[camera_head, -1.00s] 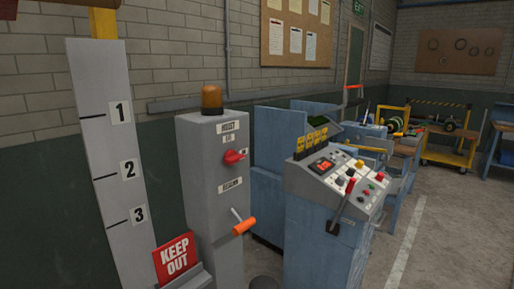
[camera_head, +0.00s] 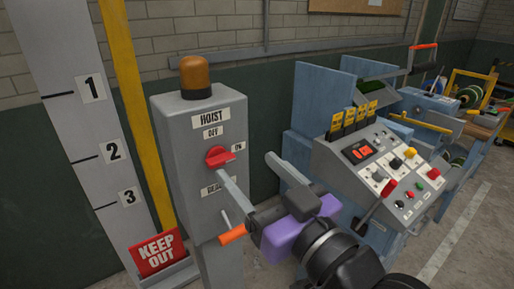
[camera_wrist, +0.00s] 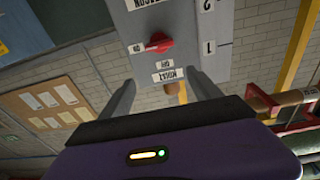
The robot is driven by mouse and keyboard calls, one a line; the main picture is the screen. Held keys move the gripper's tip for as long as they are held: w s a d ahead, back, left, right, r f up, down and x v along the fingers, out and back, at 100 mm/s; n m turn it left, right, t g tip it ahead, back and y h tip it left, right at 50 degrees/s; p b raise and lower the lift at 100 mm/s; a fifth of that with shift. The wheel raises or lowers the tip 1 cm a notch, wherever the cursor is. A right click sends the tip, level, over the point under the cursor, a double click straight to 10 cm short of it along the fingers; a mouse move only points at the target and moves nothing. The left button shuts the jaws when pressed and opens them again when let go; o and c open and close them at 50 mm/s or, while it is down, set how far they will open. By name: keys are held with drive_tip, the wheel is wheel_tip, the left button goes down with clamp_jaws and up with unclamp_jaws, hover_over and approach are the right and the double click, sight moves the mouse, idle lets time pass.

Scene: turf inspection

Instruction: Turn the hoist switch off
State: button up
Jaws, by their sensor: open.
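The hoist switch is a red rotary knob (camera_head: 218,156) on the front of a grey control box (camera_head: 172,150). The HOIST label (camera_head: 210,121) and the OFF label (camera_head: 212,132) are above it, and the ON label (camera_head: 238,146) is at its right. The knob's handle points toward ON. In the wrist view the box hangs upside down, with the knob (camera_wrist: 158,43) pointing left toward ON. My gripper (camera_head: 248,170) is open and empty, in front of the box and apart from the knob. In the wrist view its fingers (camera_wrist: 163,84) point toward the box, with the knob beyond them.
An orange-handled lever (camera_head: 233,234) sticks out below the knob, close to my gripper. An amber lamp (camera_head: 195,76) tops the box. A KEEP OUT sign (camera_head: 158,251) and numbered post (camera_head: 85,130) stand left. A blue console (camera_head: 385,165) stands right.

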sight(223, 161)
drive_tip(key=shift+n+g, duration=0.3)
drive_tip(key=shift+g, duration=0.3)
drive_tip(key=w+a, duration=0.1)
drive_tip(key=w, duration=0.1)
drive_tip(key=w+a+f+p, duration=0.1)
drive_tip(key=w+a, duration=0.1)
drive_tip(key=w+a+f+p, duration=0.1)
drive_tip(key=w+a, duration=0.1)
drive_tip(key=shift+w+f, duration=0.15)
drive_tip(key=shift+f, duration=0.1)
drive_tip(key=shift+c, duration=0.4)
drive_tip(key=c, duration=1.3)
